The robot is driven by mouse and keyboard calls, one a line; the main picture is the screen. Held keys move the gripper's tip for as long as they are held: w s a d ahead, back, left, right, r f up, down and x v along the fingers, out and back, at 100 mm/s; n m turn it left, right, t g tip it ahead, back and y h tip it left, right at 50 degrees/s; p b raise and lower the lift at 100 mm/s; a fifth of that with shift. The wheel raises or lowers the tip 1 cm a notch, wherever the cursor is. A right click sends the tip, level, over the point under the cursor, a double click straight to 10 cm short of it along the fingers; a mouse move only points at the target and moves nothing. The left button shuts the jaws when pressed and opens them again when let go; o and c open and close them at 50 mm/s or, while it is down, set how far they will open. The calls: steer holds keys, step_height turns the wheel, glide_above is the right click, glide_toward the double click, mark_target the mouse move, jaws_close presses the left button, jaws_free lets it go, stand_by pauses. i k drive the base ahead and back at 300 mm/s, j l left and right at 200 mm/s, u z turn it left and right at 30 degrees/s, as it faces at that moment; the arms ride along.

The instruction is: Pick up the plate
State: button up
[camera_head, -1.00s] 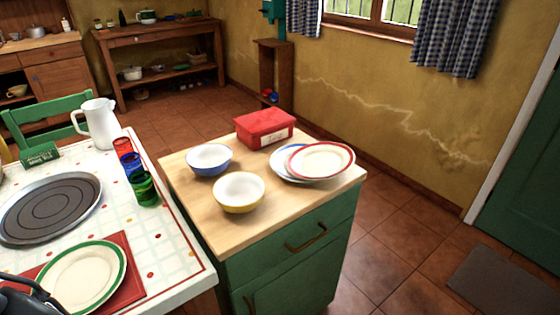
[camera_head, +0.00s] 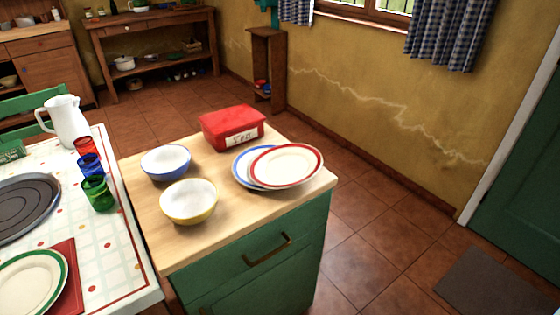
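A cream plate with a red rim (camera_head: 286,165) lies on the wooden-topped green cabinet, near its right edge. It overlaps a blue-rimmed plate (camera_head: 241,168) and hides much of it. A third plate, cream with a green rim (camera_head: 30,284), lies on a red mat on the table at the lower left and is cut by the frame edge. My gripper is not in view.
The cabinet top (camera_head: 241,208) also holds a blue bowl (camera_head: 166,162), a yellow bowl (camera_head: 189,202) and a red box (camera_head: 232,127). The table holds a white pitcher (camera_head: 66,122) and coloured glasses (camera_head: 97,193). Tiled floor (camera_head: 375,235) is clear right of the cabinet.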

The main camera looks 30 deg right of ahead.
mark_target(292, 164)
steer(key=l+u, duration=0.1)
steer(key=l, duration=0.6)
steer(key=k+l, duration=0.1)
steer(key=l, duration=0.65)
steer(key=l+u, duration=0.15)
steer(key=l, duration=0.55)
